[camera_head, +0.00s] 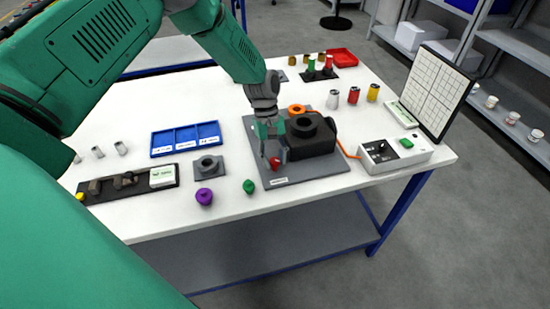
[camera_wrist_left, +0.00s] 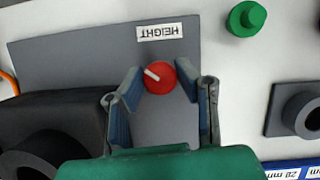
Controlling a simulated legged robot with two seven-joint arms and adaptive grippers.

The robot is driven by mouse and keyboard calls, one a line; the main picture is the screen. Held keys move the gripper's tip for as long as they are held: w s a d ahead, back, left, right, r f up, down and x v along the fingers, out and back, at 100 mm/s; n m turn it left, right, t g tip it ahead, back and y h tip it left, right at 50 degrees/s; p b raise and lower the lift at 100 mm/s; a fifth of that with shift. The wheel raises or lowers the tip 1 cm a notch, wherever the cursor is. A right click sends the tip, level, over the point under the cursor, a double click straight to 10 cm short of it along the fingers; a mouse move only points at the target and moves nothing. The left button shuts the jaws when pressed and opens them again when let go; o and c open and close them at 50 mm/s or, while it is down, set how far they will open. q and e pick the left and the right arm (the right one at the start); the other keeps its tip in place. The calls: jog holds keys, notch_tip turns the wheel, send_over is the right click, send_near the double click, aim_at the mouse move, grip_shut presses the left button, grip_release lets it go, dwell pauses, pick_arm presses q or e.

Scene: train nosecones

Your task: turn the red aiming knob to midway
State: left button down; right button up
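The red knob (camera_head: 275,163) sits near the front edge of a grey base plate on the table. In the left wrist view the red knob (camera_wrist_left: 160,77) has a white pointer line toward the upper left, and a label reading HEIGHT (camera_wrist_left: 159,31) lies beside it. My left gripper (camera_head: 269,150) points down over the knob. In the left wrist view the fingers of my left gripper (camera_wrist_left: 160,72) stand on either side of the knob, spread, with narrow gaps at the tips. I cannot tell its exact height over the knob. My right gripper is not in view.
A black block with a round opening (camera_head: 312,140) stands on the plate close to the fingers. A control box (camera_head: 395,154) is to the right. A green knob-like part (camera_head: 249,186), a purple one (camera_head: 204,196) and a blue tray (camera_head: 187,139) are to the left.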

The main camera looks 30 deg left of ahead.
pick_arm(q)
jog(key=shift+w+m, duration=0.1)
jog(key=shift+m, duration=0.2)
jog(key=shift+w+m+g+b, duration=0.1)
jog(key=shift+m+g+b, duration=0.3)
jog(key=shift+m+b, duration=0.3)
jog(key=m+y, duration=0.1)
jog(key=m, duration=0.1)
jog(key=shift+m+g+b, duration=0.3)
jog(key=shift+m+b, duration=0.1)
jog(key=shift+m+y+b, duration=0.3)
jog(key=shift+m+y, duration=0.2)
jog(key=shift+m, duration=0.7)
jog(key=shift+r+m+g+y, duration=0.1)
jog(key=shift+m+g+y, duration=0.3)
jog(key=shift+m, duration=0.9)
jog(key=shift+w+m, duration=0.1)
jog(key=shift+m, duration=0.2)
jog(key=c, duration=1.3)
grip_release()
jog(key=shift+c, duration=0.2)
jog(key=shift+o, duration=0.4)
